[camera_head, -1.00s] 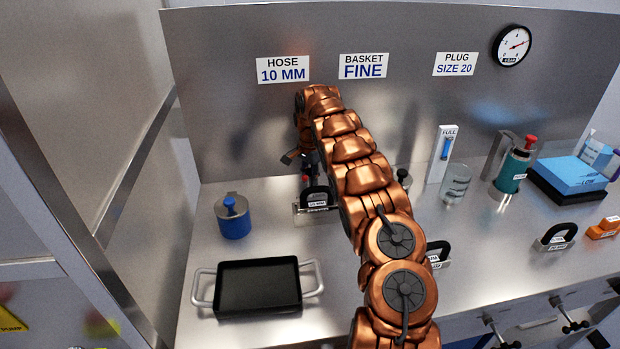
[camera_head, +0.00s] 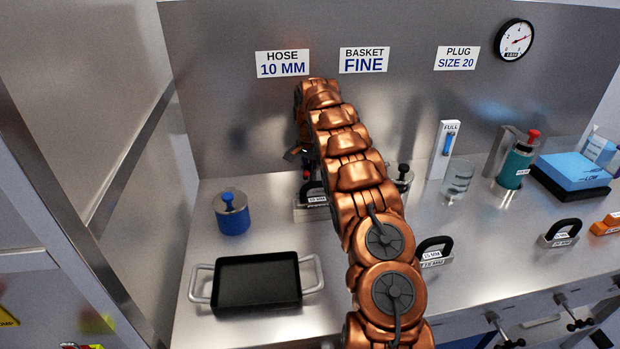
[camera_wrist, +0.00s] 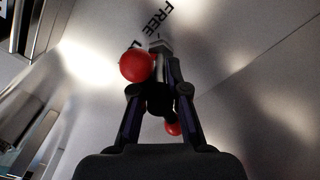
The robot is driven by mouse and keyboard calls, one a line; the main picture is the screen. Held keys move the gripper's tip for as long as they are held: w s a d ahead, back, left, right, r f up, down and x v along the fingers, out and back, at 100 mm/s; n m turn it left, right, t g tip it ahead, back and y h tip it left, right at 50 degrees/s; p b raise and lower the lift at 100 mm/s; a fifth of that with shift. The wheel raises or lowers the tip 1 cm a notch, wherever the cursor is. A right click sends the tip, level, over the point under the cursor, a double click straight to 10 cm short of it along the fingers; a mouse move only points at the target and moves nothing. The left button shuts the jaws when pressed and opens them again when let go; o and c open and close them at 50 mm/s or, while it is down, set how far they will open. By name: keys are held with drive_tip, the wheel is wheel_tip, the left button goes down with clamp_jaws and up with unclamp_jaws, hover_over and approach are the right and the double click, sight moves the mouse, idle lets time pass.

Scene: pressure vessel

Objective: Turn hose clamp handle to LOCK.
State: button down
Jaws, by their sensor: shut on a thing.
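The hose clamp handle shows in the wrist view as a red ball knob (camera_wrist: 137,65) left of my fingers, with a second red end (camera_wrist: 173,128) lower between them. My gripper (camera_wrist: 160,88) is shut on the middle part of this handle, which is mostly hidden by the fingers. Part of a label (camera_wrist: 155,22) reading "FREE" and the start of another word is on the metal beyond; the rest is covered. In the head view, my gripper (camera_head: 300,154) is at the back left, below the "HOSE 10 MM" sign (camera_head: 282,64), mostly hidden by my arm.
A hose block (camera_head: 312,208) with a black handle stands below my gripper. A blue pot (camera_head: 232,213) and a black tray (camera_head: 258,282) are at the left. More black-handled blocks (camera_head: 433,250) stand to the right of my arm. The back wall is close.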

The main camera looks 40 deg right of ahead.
drive_tip(key=shift+n+b, duration=1.3)
drive_tip(key=shift+n, duration=1.2)
drive_tip(key=c, duration=1.2)
unclamp_jaws()
